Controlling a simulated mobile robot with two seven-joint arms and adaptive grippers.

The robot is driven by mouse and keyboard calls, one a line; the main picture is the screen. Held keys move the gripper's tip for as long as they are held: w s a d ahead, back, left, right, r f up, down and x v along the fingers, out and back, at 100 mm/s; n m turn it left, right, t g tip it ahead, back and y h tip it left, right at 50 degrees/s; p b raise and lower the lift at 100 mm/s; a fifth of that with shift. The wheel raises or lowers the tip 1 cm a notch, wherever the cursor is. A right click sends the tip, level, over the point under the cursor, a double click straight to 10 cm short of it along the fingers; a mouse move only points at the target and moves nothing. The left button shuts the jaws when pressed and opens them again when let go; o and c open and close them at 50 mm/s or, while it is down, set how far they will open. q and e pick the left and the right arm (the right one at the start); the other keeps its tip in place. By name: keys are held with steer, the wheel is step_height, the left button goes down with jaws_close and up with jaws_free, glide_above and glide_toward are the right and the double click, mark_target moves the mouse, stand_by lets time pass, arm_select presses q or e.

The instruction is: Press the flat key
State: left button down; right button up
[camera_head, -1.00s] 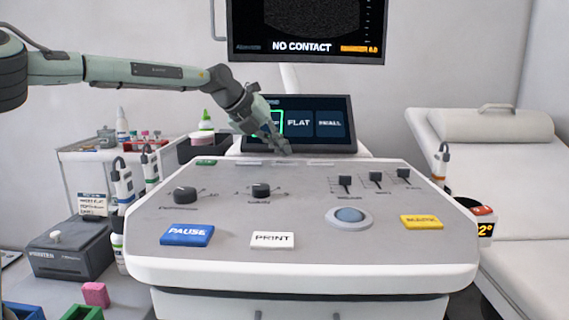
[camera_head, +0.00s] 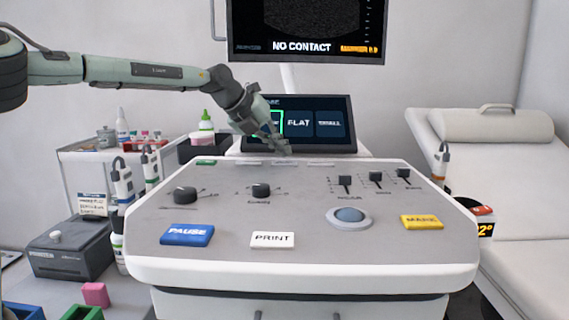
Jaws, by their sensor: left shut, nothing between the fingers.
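The small tilted screen (camera_head: 345,148) at the back of the console shows a tile reading FLAT (camera_head: 299,123) in its middle. A green outline marks the tile left of it, which my gripper partly covers. A row of small flat keys (camera_head: 320,164) lies along the console's back edge below the screen; their labels are too small to read. My left gripper (camera_head: 285,151) is shut and empty, pointing down and right, its tips just above the keys below the FLAT tile. I cannot tell whether it touches one. My right gripper is out of view.
The console (camera_head: 300,200) carries knobs, sliders, a trackball (camera_head: 349,216), and PAUSE (camera_head: 187,235), PRINT (camera_head: 272,240) and yellow (camera_head: 421,222) keys. A monitor (camera_head: 305,50) reading NO CONTACT hangs above. Probes (camera_head: 122,180) stand at the left side. A couch (camera_head: 500,150) is at right.

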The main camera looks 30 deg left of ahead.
mark_target(281, 163)
arm_select(q)
steer(key=shift+f, duration=0.4)
steer(key=shift+f+b, duration=0.55)
steer(key=shift+b, duration=0.1)
stand_by(0.4)
steer(key=shift+r+p, duration=0.55)
steer(key=shift+r, duration=0.35)
steer(key=shift+r+p, duration=1.7)
steer(key=shift+r, duration=0.85)
